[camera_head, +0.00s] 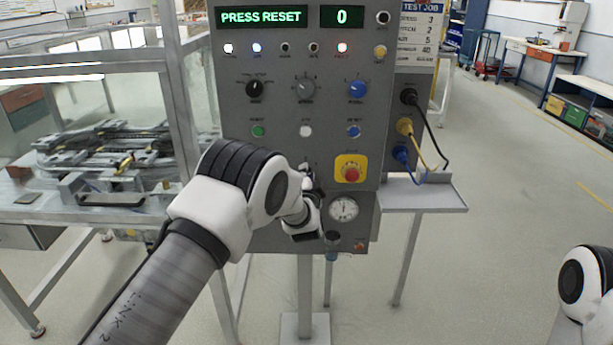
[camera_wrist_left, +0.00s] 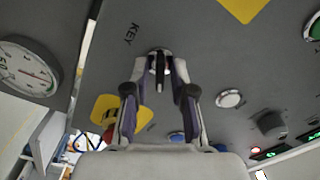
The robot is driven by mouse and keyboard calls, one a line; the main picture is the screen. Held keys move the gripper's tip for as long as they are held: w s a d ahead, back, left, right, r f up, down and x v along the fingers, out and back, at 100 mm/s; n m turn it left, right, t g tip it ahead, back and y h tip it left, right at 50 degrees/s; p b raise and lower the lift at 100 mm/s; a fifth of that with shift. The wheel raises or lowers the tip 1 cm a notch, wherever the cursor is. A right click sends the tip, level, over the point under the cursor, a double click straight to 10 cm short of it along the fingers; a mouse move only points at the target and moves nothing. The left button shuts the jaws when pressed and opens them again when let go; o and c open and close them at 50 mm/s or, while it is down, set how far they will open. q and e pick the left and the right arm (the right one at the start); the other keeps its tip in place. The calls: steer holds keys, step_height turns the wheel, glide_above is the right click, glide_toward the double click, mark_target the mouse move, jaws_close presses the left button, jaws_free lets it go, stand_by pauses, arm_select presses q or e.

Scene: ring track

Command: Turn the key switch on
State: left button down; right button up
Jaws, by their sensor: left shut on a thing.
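The key switch (camera_wrist_left: 160,62) is a round silver lock with a dark key in it, beside the label "KEY" on the grey panel (camera_head: 230,60). My left gripper (camera_wrist_left: 160,72) is shut on the key, one finger on each side of it. In the head view the left gripper (camera_head: 312,190) is at the lower middle of the panel, and my wrist hides the key switch there. The display (camera_head: 262,17) reads "PRESS RESET" and the one beside it (camera_head: 342,16) reads "0". Of my right arm only a link shows at the lower right; its gripper is out of view.
A red emergency stop on a yellow plate (camera_head: 351,169) and a gauge (camera_head: 343,208) are close right of the gripper. Green (camera_head: 258,131), white (camera_head: 306,131) and blue (camera_head: 353,131) buttons sit above. A shelf (camera_head: 430,196) juts out right. Open floor lies beyond.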

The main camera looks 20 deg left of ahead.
arm_select(q)
steer(key=c, duration=1.3)
jaws_free()
steer(key=shift+o, duration=0.2)
steer(key=v, duration=1.2)
